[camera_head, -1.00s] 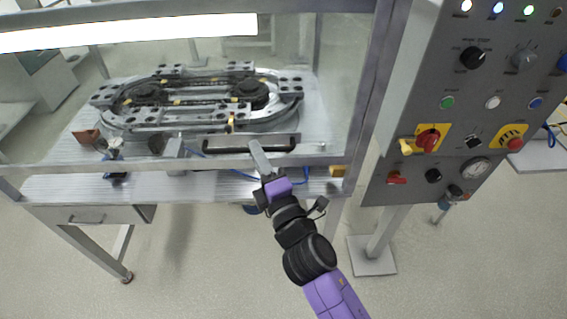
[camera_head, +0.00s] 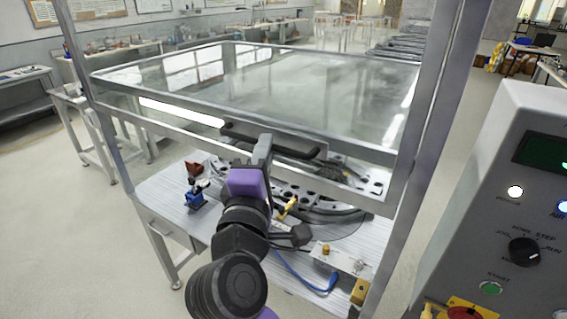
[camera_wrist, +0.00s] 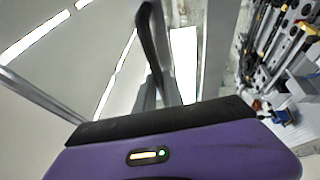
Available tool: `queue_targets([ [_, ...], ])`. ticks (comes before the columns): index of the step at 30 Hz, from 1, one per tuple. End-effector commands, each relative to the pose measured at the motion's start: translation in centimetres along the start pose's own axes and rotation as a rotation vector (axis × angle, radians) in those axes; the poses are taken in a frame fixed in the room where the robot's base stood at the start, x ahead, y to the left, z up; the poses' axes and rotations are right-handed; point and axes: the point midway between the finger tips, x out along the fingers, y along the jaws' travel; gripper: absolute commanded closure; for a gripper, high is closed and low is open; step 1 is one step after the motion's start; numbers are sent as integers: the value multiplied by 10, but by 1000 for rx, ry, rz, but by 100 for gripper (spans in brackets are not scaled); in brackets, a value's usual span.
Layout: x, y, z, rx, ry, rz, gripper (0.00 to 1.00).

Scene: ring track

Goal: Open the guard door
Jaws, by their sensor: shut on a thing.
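The guard door (camera_head: 290,95) is a clear pane in a grey metal frame, tilted, with its near edge raised above the workbench. Its long black handle (camera_head: 290,145) runs along the near edge. My gripper (camera_head: 263,152) is shut on this handle near its middle. In the wrist view the dark handle (camera_wrist: 153,40) stands between my gripper's fingers (camera_wrist: 160,95), whose tips are partly hidden. Below the door edge, the ring track (camera_head: 330,215) shows through the opening, partly covered by my arm.
Grey posts stand left (camera_head: 100,110) and right (camera_head: 430,140) of the opening. The control panel (camera_head: 520,190) is close on the right. A blue fixture (camera_head: 195,196) and a blue hose (camera_head: 305,284) lie on the workbench (camera_head: 165,200). Open floor lies left.

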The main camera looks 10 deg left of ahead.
Motion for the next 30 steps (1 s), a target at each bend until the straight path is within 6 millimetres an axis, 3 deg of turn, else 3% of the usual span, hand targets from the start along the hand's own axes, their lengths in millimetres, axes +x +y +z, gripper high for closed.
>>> queue_targets([
  [3, 2, 9, -3, 1, 1, 3, 100],
  [14, 3, 8, -3, 0, 0, 1, 100],
  [15, 3, 8, -3, 0, 0, 1, 86],
  [18, 3, 8, -3, 0, 0, 0, 66],
  [30, -4, 6, -3, 1, 1, 0, 66],
])
